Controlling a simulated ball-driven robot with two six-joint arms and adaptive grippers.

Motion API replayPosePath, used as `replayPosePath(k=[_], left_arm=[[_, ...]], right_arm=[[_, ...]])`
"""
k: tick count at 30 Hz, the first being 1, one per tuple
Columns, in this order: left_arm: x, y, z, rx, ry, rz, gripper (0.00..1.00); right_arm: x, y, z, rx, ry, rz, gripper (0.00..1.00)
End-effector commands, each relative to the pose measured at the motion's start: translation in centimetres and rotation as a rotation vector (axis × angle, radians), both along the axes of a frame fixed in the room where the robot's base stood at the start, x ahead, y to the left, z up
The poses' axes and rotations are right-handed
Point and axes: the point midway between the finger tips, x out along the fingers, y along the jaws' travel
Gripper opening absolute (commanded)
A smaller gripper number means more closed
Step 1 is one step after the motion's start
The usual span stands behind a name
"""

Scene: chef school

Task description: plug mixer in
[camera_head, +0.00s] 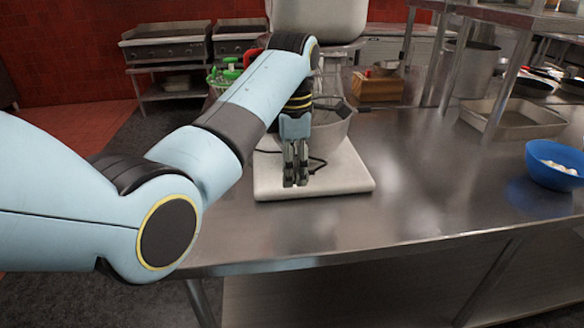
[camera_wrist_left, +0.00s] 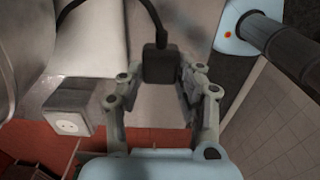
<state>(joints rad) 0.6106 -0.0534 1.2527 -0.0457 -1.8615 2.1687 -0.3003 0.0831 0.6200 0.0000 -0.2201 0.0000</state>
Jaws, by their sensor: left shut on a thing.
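The white mixer stands on the steel table, its base plate (camera_head: 345,178) at the front and its head (camera_head: 315,18) at the top edge. Its metal bowl (camera_head: 335,128) is partly hidden by my left arm. My left gripper (camera_head: 295,178) is in front of the bowl, over the base plate in the head view. In the left wrist view it is shut on a black plug (camera_wrist_left: 161,65), whose dark cable (camera_wrist_left: 150,14) runs up out of view. A grey box with a white socket (camera_wrist_left: 69,125) shows left of the gripper, apart from the plug. My right gripper is not in view.
A blue bowl (camera_head: 556,178) with pale contents sits at the right of the steel table (camera_head: 440,190). A metal tray (camera_head: 525,120) and shelf posts stand at the back right. The table between mixer and blue bowl is clear.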

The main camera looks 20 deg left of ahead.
Motion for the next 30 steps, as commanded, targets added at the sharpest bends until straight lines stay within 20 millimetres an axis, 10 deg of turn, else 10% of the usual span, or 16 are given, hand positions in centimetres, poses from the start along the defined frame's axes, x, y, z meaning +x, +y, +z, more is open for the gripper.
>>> replayPosePath(k=[30], left_arm=[[0.5, 1.9, -0.5, 0.0, 0.0, 0.0, 0.11]], right_arm=[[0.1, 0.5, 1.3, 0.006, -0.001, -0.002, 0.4]])
